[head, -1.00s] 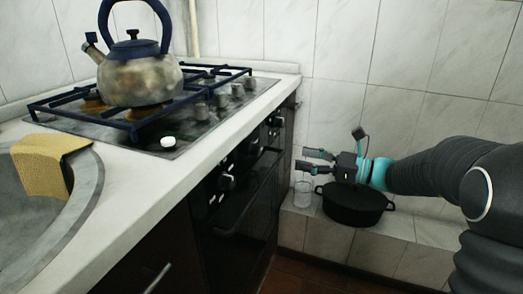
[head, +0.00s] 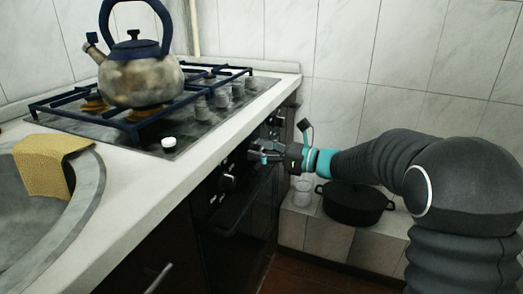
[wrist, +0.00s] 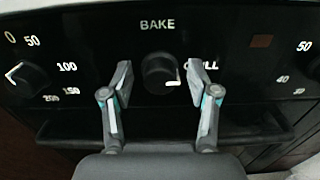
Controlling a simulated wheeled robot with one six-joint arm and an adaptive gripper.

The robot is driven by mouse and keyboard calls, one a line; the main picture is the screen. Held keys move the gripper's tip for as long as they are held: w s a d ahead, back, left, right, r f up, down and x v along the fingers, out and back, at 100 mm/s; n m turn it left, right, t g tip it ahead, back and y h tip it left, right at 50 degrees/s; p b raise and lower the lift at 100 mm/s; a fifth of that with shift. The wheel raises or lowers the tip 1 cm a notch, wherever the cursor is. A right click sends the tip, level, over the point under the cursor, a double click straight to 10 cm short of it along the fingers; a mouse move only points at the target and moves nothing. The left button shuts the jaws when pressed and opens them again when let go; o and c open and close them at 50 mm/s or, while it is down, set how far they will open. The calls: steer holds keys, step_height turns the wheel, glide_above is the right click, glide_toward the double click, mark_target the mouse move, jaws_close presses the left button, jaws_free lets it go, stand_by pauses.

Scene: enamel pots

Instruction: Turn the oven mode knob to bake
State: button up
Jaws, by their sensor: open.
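The oven mode knob (wrist: 160,73) is a dark round knob in the middle of the black panel in the wrist view. The word BAKE is printed above it. Another label at its right is partly covered by my right finger and ends in "LL". The knob's white mark sits at its lower right, so it does not point up at BAKE. My gripper (wrist: 160,70) is open, with one finger on each side of the knob; gaps show on both sides. In the head view my gripper (head: 261,152) is at the oven front and hides the knob.
A temperature dial (wrist: 25,77) is left of the knob. A dark handle bar (wrist: 70,131) runs below the panel. A black pot (head: 354,204) and a glass (head: 302,194) stand on the tiled ledge. A kettle (head: 140,78) is on the hob, above the counter edge.

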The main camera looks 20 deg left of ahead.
steer(key=c, duration=1.1)
steer(key=shift+f+b, duration=0.1)
steer(key=shift+b, duration=0.3)
steer(key=n+b, duration=0.1)
steer(key=b, duration=0.1)
steer(key=n+b, duration=0.1)
steer(key=shift+s+f+n+b, duration=0.1)
steer(key=shift+f+n+b, duration=0.1)
steer(key=shift+n+b, duration=0.2)
steer(key=n+b, duration=0.2)
steer(key=n, duration=0.1)
steer(key=n+b, duration=0.5)
steer(key=n, duration=0.2)
steer(key=shift+s+r, duration=0.1)
steer(key=shift+r, duration=0.15)
steer(key=n, duration=0.4)
steer(key=shift+f+n, duration=0.1)
steer(key=shift+n, duration=0.6)
